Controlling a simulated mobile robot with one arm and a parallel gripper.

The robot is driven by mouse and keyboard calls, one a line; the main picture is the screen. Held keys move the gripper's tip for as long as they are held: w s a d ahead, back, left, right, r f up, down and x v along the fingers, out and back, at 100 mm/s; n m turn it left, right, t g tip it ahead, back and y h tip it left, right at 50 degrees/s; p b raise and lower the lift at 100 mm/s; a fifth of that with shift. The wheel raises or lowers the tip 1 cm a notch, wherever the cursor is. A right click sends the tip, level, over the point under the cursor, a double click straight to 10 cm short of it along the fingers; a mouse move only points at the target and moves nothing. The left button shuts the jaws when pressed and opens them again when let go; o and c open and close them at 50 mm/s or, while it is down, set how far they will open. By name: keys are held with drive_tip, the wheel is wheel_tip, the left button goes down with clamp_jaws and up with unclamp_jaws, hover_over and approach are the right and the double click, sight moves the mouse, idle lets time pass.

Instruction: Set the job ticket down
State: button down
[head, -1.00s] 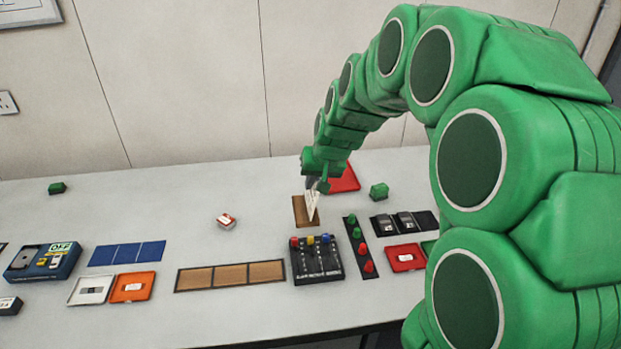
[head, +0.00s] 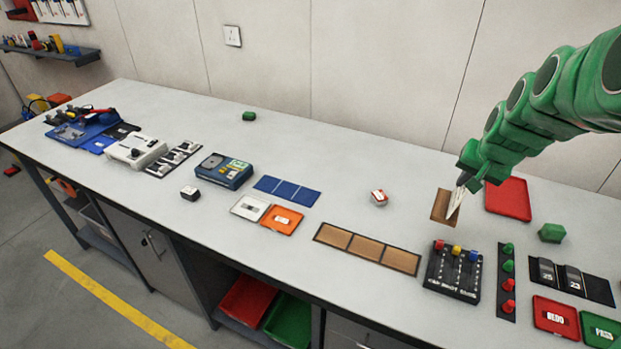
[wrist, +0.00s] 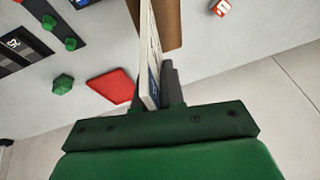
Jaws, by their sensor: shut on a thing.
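My green gripper (head: 465,181) is at the right of the bench in the head view. It is shut on the job ticket (head: 455,203), a thin white card. In the wrist view the ticket (wrist: 151,60) stands edge-on between the dark fingers (wrist: 158,90), with some print on its face. A brown mat (head: 438,205) lies on the bench just behind and beside the ticket. I cannot tell whether the ticket's lower edge touches the mat or the bench.
A red tray (head: 509,198) and a green hexagonal block (head: 551,233) lie right of the ticket. A black box with coloured knobs (head: 453,272) stands in front. A brown three-part strip (head: 367,248) lies front left. The bench between the small red-and-white block (head: 379,197) and the mat is clear.

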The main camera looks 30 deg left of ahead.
drive_tip(key=a, duration=3.6)
drive_tip(key=w+a+f, duration=0.7)
drive_tip(key=w+f, duration=0.3)
drive_tip(key=f, duration=0.3)
drive_tip(key=shift+w+a, duration=0.3)
drive_tip(key=shift+a, duration=0.05)
drive_tip(key=shift+f, duration=0.45)
drive_tip(key=c, duration=1.2)
unclamp_jaws()
drive_tip(key=shift+c, duration=0.2)
drive_tip(key=shift+r, duration=0.1)
